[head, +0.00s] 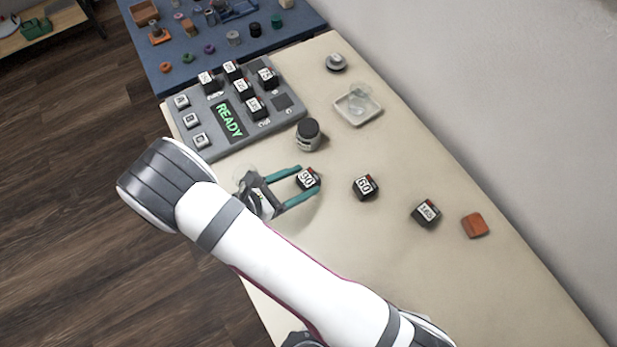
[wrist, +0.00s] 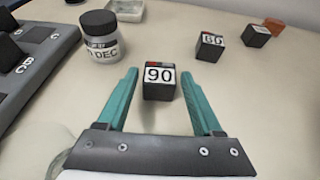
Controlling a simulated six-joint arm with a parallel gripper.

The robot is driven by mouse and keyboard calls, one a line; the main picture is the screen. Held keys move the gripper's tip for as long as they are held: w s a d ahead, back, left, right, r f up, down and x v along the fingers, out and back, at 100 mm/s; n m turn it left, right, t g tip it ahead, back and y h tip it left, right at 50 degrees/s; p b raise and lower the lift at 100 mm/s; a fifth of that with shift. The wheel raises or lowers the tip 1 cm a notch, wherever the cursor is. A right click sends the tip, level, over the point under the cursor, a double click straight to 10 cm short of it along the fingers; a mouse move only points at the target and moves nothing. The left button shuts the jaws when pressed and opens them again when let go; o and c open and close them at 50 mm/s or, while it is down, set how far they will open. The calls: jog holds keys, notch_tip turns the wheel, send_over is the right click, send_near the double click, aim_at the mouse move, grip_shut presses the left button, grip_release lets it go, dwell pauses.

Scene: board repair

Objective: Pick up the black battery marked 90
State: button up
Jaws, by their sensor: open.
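The black battery marked 90 (head: 308,179) stands on the beige table, with a white label and a bit of red on top. It also shows in the wrist view (wrist: 159,82), just beyond and between the fingertips. My gripper (head: 299,185) is open, its two teal fingers pointing at the battery. In the wrist view the gripper (wrist: 160,75) has a finger on each side of the battery, with visible gaps. I cannot tell whether the fingertips reach past its near face.
A jar (head: 308,135) stands close by, left of the battery in the wrist view. Batteries marked 60 (head: 365,187) and 165 (head: 427,213) and an orange block (head: 474,225) lie to the right. The grey READY board (head: 240,145) holds several batteries. A tray (head: 357,106) sits behind.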

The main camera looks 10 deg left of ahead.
jog(key=shift+w+d+f, duration=0.2)
jog(key=shift+w+d, duration=0.1)
jog(key=shift+w, duration=0.1)
grip_shut()
